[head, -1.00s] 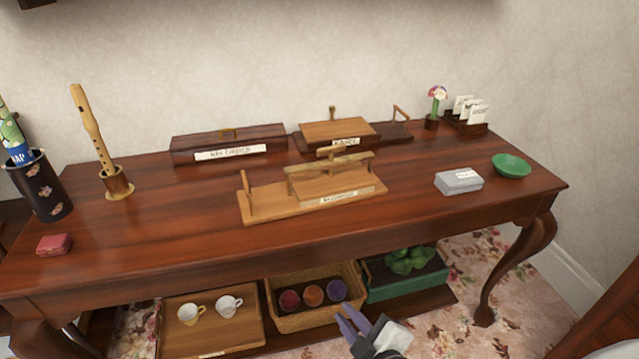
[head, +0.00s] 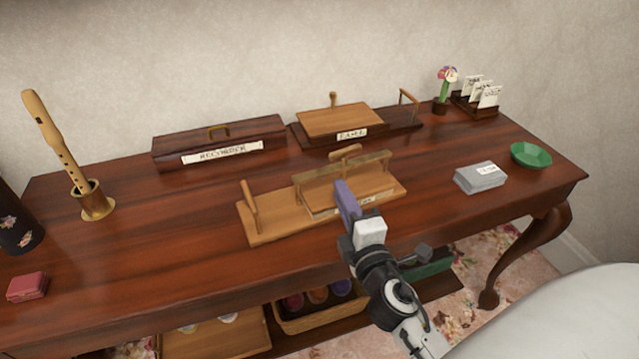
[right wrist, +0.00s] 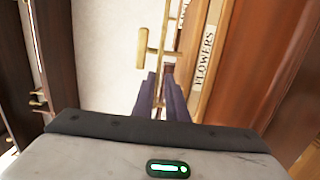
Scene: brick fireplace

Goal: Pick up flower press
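The flower press (head: 318,197) is the light wooden one at the front middle of the table. It has a long base, an upright handle at its left end, a small board and a brass-coloured bar across it. In the right wrist view its label (right wrist: 204,60) reads FLOWERS, close beyond the fingers. My right gripper (head: 346,195) has purple fingers and is in front of the press, partly hiding its label. My left gripper is out of view.
Behind the press stand a dark box labelled RECORDER (head: 220,140) and a similar wooden press (head: 340,121). Grey cards (head: 480,178) and a green dish (head: 530,155) lie at right. A recorder (head: 52,140) stands at left, beyond a red box (head: 27,286). Bare tabletop surrounds the press's left end.

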